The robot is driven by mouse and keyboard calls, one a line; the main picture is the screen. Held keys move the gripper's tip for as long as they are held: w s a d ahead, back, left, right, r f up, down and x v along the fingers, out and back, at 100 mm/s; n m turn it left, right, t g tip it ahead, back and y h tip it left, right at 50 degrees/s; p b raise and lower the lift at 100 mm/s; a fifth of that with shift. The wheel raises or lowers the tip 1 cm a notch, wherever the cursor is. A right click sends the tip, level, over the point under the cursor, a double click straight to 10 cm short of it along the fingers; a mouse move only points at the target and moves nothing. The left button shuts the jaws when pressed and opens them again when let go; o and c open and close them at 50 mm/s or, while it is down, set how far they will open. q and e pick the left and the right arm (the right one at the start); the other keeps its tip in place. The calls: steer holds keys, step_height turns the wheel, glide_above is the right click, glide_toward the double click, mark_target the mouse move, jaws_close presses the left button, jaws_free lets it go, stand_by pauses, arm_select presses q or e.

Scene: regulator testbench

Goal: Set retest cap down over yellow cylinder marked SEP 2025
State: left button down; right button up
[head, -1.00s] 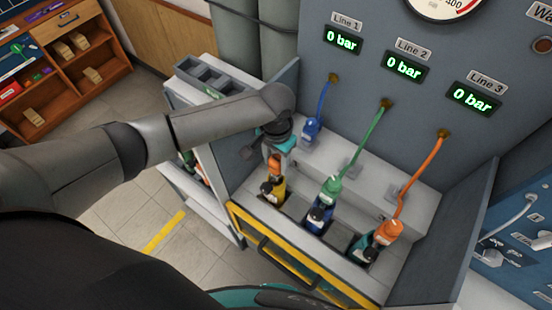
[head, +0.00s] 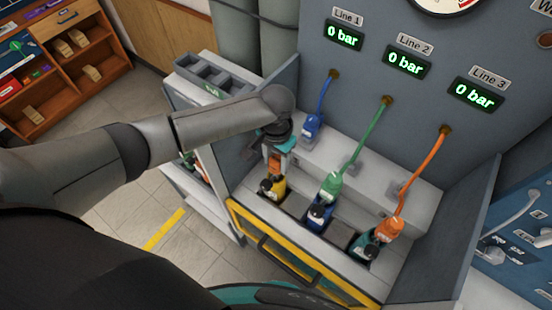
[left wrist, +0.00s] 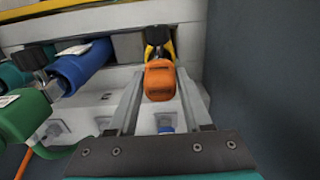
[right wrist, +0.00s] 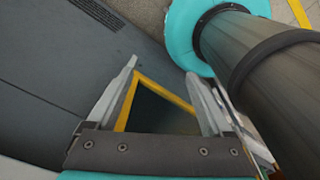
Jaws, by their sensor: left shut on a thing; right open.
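The orange retest cap (head: 275,162) is between the fingers of my left gripper (head: 276,153), which is shut on it. The cap is directly above the yellow cylinder (head: 278,187), which stands in the left slot of the bench and has a black valve knob. In the left wrist view the cap (left wrist: 159,82) sits between the fingertips, close to the black knob (left wrist: 157,36) and yellow body. I cannot tell whether cap and cylinder touch. The SEP 2025 marking is not readable. My right gripper (right wrist: 161,70) is open and empty, away from the cylinders.
A blue cylinder (head: 316,218) and a teal cylinder (head: 364,249) stand in slots to the right, below green and orange hose connectors. A blue connector (head: 312,126) rests behind the cap. The bench's grey side wall (head: 240,160) is close left of my gripper.

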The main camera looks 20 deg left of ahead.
arm_select(q)
steer(key=shift+f, duration=0.3)
steer(key=shift+c, duration=1.3)
jaws_free()
step_height(320, 180, up, 15)
steer(key=p, duration=0.1)
steer(key=shift+r, duration=0.2)
